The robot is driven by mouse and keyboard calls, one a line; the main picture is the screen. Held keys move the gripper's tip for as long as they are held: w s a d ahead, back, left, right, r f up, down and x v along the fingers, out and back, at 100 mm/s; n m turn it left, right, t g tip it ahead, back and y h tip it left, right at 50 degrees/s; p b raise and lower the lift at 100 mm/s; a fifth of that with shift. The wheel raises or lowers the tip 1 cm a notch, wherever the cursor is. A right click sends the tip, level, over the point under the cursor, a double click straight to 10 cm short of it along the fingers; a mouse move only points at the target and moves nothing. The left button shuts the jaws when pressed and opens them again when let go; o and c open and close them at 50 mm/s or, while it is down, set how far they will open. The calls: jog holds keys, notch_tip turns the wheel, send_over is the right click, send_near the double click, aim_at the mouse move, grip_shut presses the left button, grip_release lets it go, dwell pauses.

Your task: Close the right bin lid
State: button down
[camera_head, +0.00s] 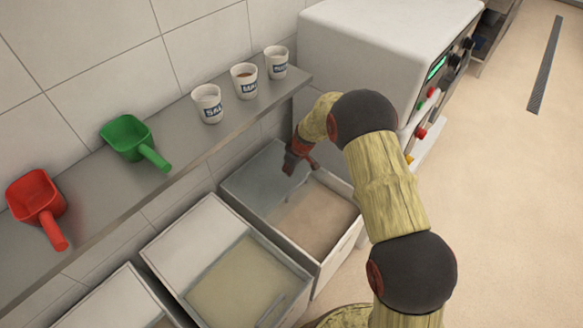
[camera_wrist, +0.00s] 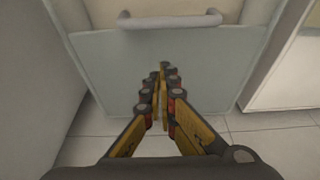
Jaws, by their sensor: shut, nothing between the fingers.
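The right bin (camera_head: 333,262) is a pale box below the shelf, with tan powder (camera_head: 318,222) showing in its front part. Its grey see-through lid (camera_head: 248,184) lies over the rear part, so the front is uncovered. In the wrist view the lid (camera_wrist: 95,75) has a grey bar handle (camera_wrist: 170,21) along its edge, with the powder beyond. My gripper (camera_head: 291,168) is over the lid, near that edge. In the wrist view its fingers (camera_wrist: 160,72) are together, empty, and below the handle in the picture. Whether the fingertips touch the lid cannot be told.
A middle bin (camera_head: 187,232) stands to the left, with another bin (camera_head: 110,305) beyond it. The metal shelf (camera_head: 185,135) above holds a red scoop (camera_head: 37,198), a green scoop (camera_head: 128,137) and three labelled cups (camera_head: 243,80). A white oven (camera_head: 380,45) stands behind my arm.

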aim_at(288, 182)
jog(key=b+x, duration=0.1)
jog(key=x, duration=0.3)
jog(key=shift+f, duration=0.1)
jog(key=shift+s+d+r, duration=0.2)
jog(key=shift+s+d, duration=0.25)
jog(key=shift+d, duration=0.05)
jog(key=shift+s+d+r, duration=0.2)
jog(key=shift+s+d, duration=0.3)
jog(key=shift+s+d+r+b, duration=0.1)
jog(key=shift+s+d+b, duration=0.25)
jog(key=shift+s+d, duration=0.1)
